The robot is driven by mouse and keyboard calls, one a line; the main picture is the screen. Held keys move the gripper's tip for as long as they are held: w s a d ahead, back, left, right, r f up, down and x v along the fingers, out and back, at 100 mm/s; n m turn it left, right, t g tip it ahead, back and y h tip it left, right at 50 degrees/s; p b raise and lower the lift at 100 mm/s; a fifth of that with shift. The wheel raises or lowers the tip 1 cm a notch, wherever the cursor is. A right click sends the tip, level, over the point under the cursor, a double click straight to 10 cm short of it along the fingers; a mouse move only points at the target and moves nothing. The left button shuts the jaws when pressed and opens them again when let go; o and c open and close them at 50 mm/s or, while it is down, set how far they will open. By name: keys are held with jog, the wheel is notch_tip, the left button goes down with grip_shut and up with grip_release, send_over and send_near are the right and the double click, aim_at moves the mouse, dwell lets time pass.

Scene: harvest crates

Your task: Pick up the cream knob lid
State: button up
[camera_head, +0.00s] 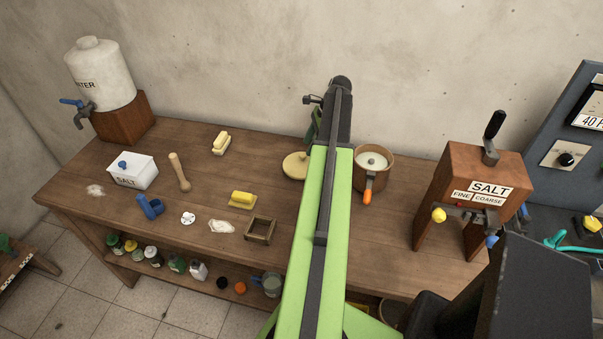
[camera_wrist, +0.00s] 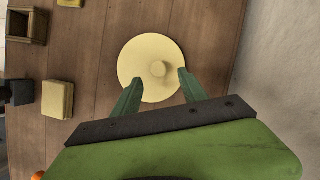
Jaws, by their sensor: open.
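The cream knob lid (camera_head: 294,166) lies on the wooden table, just left of my raised arm in the head view. In the wrist view the round lid (camera_wrist: 146,85) lies flat with its small round knob (camera_wrist: 158,69) facing the camera. My gripper (camera_wrist: 155,82) is open, its two green fingers apart. In the head view my gripper is mostly hidden behind my arm.
A wooden bucket (camera_head: 374,180) with an orange-handled tool stands right of my arm. A yellow block (camera_head: 243,199), a small wooden box (camera_head: 260,230) and a wooden pestle (camera_head: 180,172) lie to the left. A wooden salt dispenser (camera_head: 470,170) stands at the right. The wall is close behind.

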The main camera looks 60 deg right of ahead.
aim_at(303, 154)
jog(key=b+x, duration=0.4)
jog(key=x, duration=0.1)
jog(key=shift+a+f+b, duration=0.1)
jog(key=shift+a+b, duration=0.1)
jog(key=shift+b, duration=0.2)
jog(key=shift+c, duration=0.2)
grip_shut()
